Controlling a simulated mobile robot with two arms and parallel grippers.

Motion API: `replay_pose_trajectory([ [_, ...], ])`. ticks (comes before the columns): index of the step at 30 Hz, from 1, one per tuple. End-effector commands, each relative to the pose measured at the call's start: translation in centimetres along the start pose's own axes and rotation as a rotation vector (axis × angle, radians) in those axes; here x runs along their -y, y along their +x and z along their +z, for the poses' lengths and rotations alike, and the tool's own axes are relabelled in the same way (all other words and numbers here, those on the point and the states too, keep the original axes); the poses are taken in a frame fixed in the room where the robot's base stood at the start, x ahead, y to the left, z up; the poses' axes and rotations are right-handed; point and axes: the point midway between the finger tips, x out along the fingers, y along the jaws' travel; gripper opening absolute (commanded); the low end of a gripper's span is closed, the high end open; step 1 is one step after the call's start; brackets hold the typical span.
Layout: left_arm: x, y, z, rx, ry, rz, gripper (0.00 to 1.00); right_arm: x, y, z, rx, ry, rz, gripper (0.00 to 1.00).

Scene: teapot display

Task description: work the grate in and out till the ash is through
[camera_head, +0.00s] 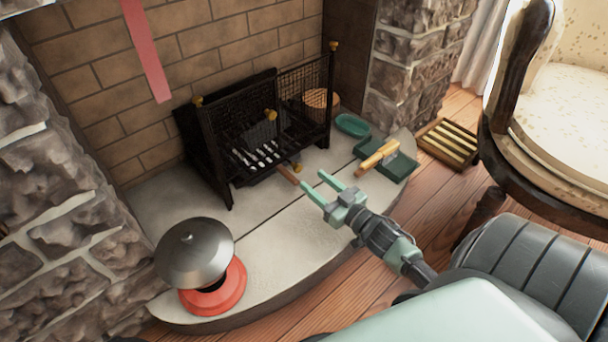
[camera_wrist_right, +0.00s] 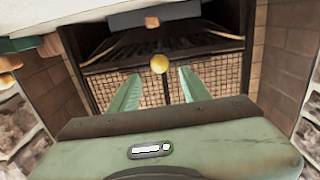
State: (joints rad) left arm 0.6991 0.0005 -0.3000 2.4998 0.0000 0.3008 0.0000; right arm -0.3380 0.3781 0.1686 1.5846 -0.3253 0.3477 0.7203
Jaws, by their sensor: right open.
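The black fire basket (camera_head: 225,150) stands in the brick fireplace, with mesh sides and brass knobs. Pale grate bars (camera_head: 258,154) show inside it. Ash cannot be made out. My left gripper is out of view.
A grey metal dome on a red base (camera_head: 215,297) stands at the hearth's left. A green dish (camera_head: 352,125), and a dark green tray (camera_head: 400,165) with a yellow-handled tool (camera_head: 377,157), lie right. A slatted crate (camera_head: 447,142) and armchair (camera_head: 560,110) stand beyond.

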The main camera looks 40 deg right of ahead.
Motion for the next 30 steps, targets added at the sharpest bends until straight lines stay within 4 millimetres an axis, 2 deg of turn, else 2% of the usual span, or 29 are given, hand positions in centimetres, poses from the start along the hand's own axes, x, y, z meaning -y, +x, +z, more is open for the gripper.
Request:
replay_pose_trajectory([
  [3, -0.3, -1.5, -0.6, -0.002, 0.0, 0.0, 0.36, 0.0, 2.2, 0.4, -0.004, -0.002, -0.002, 0.47],
  [9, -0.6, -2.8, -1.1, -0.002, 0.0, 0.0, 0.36, 0.1, 4.8, 0.3, -0.002, 0.0, -0.002, 0.47],
  [13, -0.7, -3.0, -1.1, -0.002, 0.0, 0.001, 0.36, 0.0, 5.5, 0.1, 0.0, -0.001, -0.001, 0.47],
  [20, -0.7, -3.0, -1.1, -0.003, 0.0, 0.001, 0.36, 0.0, 5.6, 0.0, 0.001, 0.0, 0.0, 0.47],
  [21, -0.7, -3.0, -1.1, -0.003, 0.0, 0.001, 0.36, 0.0, 5.6, 0.0, 0.001, 0.0, 0.0, 0.44],
  [26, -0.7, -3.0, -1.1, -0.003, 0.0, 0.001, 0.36, 0.0, 5.6, 0.0, 0.001, 0.0, -0.001, 0.0],
  [30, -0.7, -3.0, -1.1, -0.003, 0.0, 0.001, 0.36, 0.1, 5.6, 0.0, 0.0, 0.0, -0.001, 0.0],
])
